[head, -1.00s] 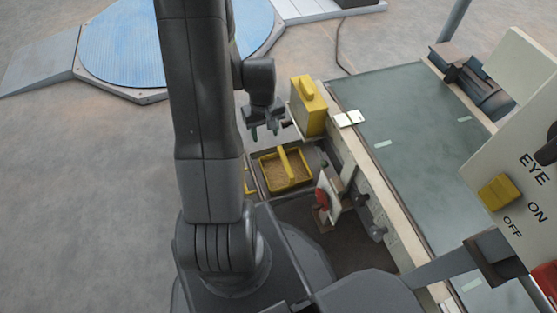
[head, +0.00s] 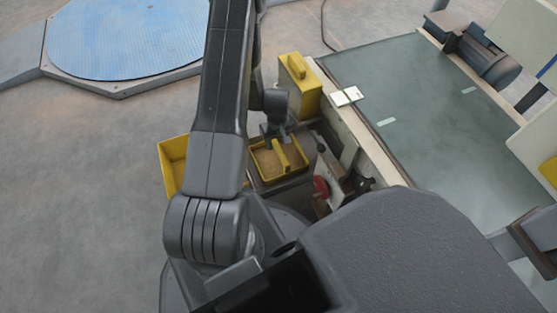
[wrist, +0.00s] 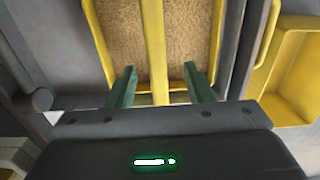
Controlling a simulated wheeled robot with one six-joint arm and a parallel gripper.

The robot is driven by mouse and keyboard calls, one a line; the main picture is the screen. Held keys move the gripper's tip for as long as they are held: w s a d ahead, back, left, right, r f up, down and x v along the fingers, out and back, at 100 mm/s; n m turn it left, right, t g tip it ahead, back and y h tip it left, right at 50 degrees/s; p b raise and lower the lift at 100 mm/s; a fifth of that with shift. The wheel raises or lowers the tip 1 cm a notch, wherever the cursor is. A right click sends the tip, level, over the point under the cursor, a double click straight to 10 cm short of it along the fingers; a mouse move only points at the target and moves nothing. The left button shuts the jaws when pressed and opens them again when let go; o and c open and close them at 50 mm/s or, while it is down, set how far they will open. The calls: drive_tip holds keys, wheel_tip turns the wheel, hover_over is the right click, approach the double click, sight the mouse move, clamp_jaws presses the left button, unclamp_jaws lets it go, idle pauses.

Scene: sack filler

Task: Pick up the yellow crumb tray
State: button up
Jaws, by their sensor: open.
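The yellow crumb tray (head: 263,166) holds brown crumbs and has a yellow bar handle across its middle. It sits in a dark holder on my body in the head view. In the wrist view the tray (wrist: 215,45) fills the upper middle, with its handle (wrist: 156,50) running up the picture. My gripper (head: 276,133) is above the tray's far end in the head view. In the wrist view my gripper (wrist: 160,88) is open, one green finger on each side of the handle's line. The fingers look apart from the handle; the height gap cannot be told.
An empty-looking yellow bin (head: 172,165) is left of the tray, partly behind my arm; it also shows in the wrist view (wrist: 288,75). A yellow block-shaped container (head: 300,85) stands just beyond the tray. A red knob (head: 321,186) is close on the right, beside the green-topped conveyor (head: 420,105).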

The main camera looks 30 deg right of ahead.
sight(279, 148)
drive_tip(key=f+b, duration=0.1)
drive_tip(key=f, duration=0.2)
drive_tip(key=f+b, duration=0.1)
drive_tip(key=f, duration=0.3)
drive_tip(key=shift+s+d+b, duration=0.1)
drive_tip(key=shift+d+b, duration=0.1)
drive_tip(key=shift+b, duration=0.15)
drive_tip(key=shift+r, duration=0.15)
clamp_jaws()
